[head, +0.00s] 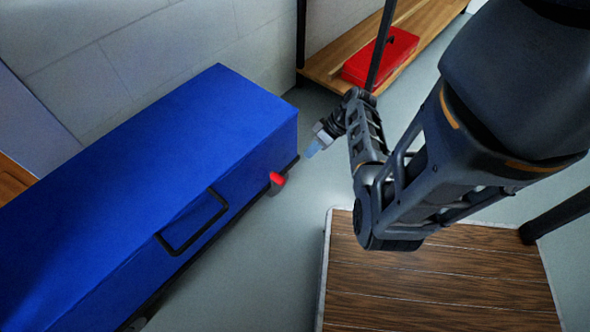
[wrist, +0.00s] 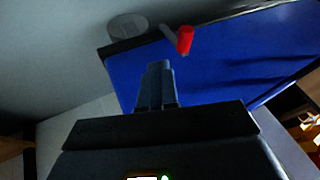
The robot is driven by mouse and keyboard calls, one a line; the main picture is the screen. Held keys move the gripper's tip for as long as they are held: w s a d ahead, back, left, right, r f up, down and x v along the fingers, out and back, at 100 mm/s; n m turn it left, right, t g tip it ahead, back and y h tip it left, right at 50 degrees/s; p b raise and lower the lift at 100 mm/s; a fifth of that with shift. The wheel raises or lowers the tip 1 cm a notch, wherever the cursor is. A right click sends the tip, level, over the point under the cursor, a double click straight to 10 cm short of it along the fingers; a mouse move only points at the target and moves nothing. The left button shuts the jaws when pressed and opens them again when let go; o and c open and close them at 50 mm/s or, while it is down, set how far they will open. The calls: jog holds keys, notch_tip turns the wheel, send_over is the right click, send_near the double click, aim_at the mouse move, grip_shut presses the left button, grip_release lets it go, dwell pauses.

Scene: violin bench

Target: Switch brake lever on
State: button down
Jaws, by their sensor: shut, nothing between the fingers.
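The brake lever, a small red-ended handle (head: 277,180), sticks out at the lower edge of the blue chest (head: 200,150) near its right end. In the wrist view the red lever end (wrist: 184,40) shows beyond the fingertips, a little right of them, beside the blue chest (wrist: 220,70). My gripper (head: 313,149) is right of the chest in the head view, up and to the right of the lever. It also shows in the wrist view (wrist: 157,68), with its fingers together and empty. It appears apart from the lever.
A black loop handle (head: 192,222) stands out from the chest's front. A wooden-topped table (head: 440,285) stands at the lower right. A red toolbox (head: 380,56) sits on a wooden shelf (head: 335,62) at the back. Grey floor lies between chest and table. A round grey disc (wrist: 128,27) shows near the lever.

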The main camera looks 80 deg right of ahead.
jog(key=shift+s+d+r+t, duration=0.15)
jog(key=shift+s+d, duration=0.15)
jog(key=shift+d, duration=0.3)
jog(key=shift+s+d+r+t, duration=0.15)
jog(key=shift+s+d, duration=0.1)
jog(key=shift+d, duration=0.3)
jog(key=shift+f, duration=0.1)
jog(key=w+a+f+b, duration=0.4)
jog(key=w+a+f, duration=0.1)
jog(key=w+f, duration=0.3)
jog(key=shift+a+b, duration=0.2)
jog(key=shift+b, duration=0.2)
